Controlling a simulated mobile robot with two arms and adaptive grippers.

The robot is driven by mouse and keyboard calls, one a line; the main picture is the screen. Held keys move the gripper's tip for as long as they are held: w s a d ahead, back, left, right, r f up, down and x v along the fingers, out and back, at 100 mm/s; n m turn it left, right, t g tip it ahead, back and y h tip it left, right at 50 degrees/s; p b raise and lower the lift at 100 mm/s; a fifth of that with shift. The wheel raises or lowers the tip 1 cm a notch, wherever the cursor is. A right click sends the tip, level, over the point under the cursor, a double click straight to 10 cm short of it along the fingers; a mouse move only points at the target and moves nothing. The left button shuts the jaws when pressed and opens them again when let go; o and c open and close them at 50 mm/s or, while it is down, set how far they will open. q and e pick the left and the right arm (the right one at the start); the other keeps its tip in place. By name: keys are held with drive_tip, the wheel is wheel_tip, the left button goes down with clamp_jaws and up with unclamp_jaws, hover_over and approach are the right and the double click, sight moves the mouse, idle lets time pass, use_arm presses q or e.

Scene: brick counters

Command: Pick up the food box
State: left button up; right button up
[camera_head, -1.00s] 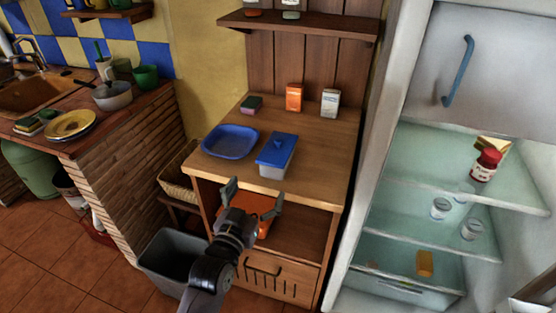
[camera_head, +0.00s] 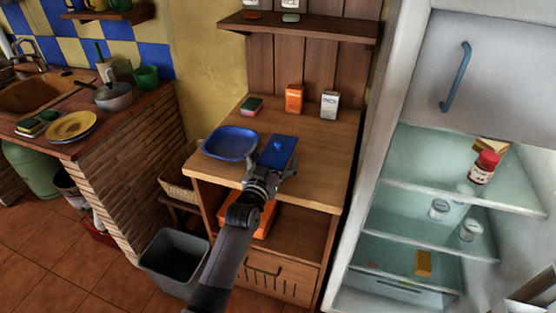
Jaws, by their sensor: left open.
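The food box appears to be the container with a blue lid (camera_head: 280,148) on the wooden cabinet top, near its front edge. Its pale front side is now mostly hidden behind my left gripper. My left gripper (camera_head: 272,166) is open at the near end of the box, with its fingers spread toward either side. I cannot tell whether the fingers touch it. My right gripper is not in view.
A blue plate (camera_head: 230,143) sits close left of the box. An orange carton (camera_head: 294,99), a white carton (camera_head: 329,104) and a small red-green item (camera_head: 251,106) stand behind. The open fridge (camera_head: 470,195) is at right. A grey bin (camera_head: 173,262) stands on the floor.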

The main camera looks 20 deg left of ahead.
use_arm(q)
drive_tip(key=shift+w, duration=0.55)
drive_tip(key=shift+c, duration=0.5)
drive_tip(key=c, duration=0.9)
